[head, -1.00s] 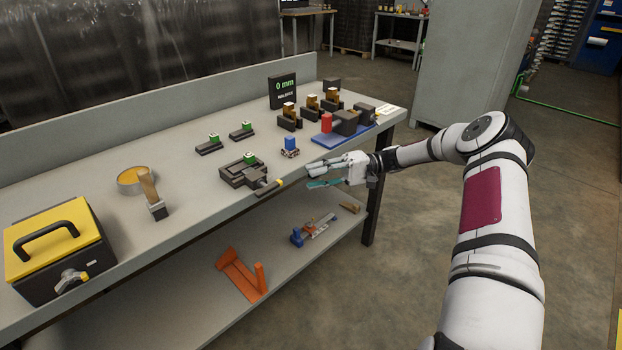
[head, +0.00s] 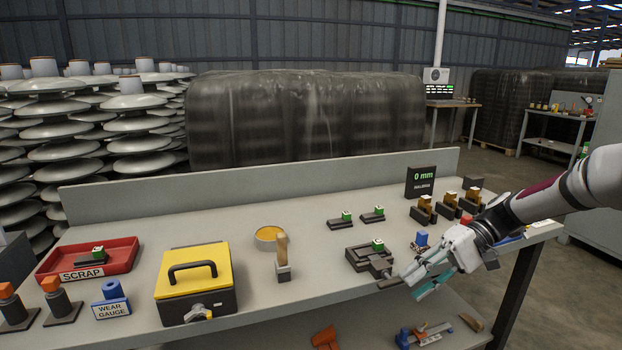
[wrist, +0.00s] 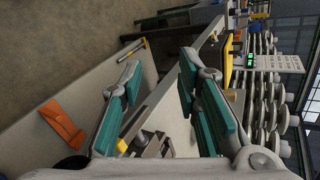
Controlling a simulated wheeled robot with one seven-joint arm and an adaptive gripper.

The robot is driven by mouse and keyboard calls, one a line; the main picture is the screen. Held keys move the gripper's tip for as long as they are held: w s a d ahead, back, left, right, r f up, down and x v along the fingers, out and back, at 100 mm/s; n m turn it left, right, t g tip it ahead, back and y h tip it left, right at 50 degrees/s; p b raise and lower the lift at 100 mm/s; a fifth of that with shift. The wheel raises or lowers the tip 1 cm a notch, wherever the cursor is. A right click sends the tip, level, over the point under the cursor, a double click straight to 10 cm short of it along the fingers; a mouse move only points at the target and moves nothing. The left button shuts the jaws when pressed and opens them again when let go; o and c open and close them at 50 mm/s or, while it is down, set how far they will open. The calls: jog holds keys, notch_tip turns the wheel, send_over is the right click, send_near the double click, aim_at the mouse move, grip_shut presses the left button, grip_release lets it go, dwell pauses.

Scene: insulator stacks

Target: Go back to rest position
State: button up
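My gripper (head: 418,277) is at the front edge of the workbench (head: 250,338), right of the dark clamp block (head: 362,258) that bears a green-topped piece. In the wrist view my gripper (wrist: 160,72) has its two teal-padded fingers spread apart, with nothing between them. In the head view it overlaps the end of the clamp's handle; I cannot tell whether they touch. My arm reaches in from the right edge of the head view and partly covers the right end of the bench.
A blue-topped part (head: 421,239) stands close behind my gripper. A yellow-lidded box (head: 210,265), a brush (head: 283,262) and a red scrap tray (head: 125,250) are further left. Orange and blue items lie on the lower shelf. Floor is clear to the right.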

jog(key=s+a+r+h, duration=0.2)
jog(key=s+r+h, duration=0.25)
jog(key=s, duration=0.45)
jog(key=s+a+r+h, duration=0.3)
jog(key=s+r+h, duration=0.15)
jog(key=s, duration=0.35)
jog(key=s+d+t+h, duration=0.3)
jog(key=s+t, duration=0.2)
jog(key=s, duration=1.2)
notch_tip(320, 180, up, 18)
jog(key=t+p, duration=0.3)
jog(key=p, duration=1.3)
jog(key=shift+a+f+m, duration=0.15)
jog(key=shift+a+m, duration=0.1)
jog(key=shift+m, duration=0.05)
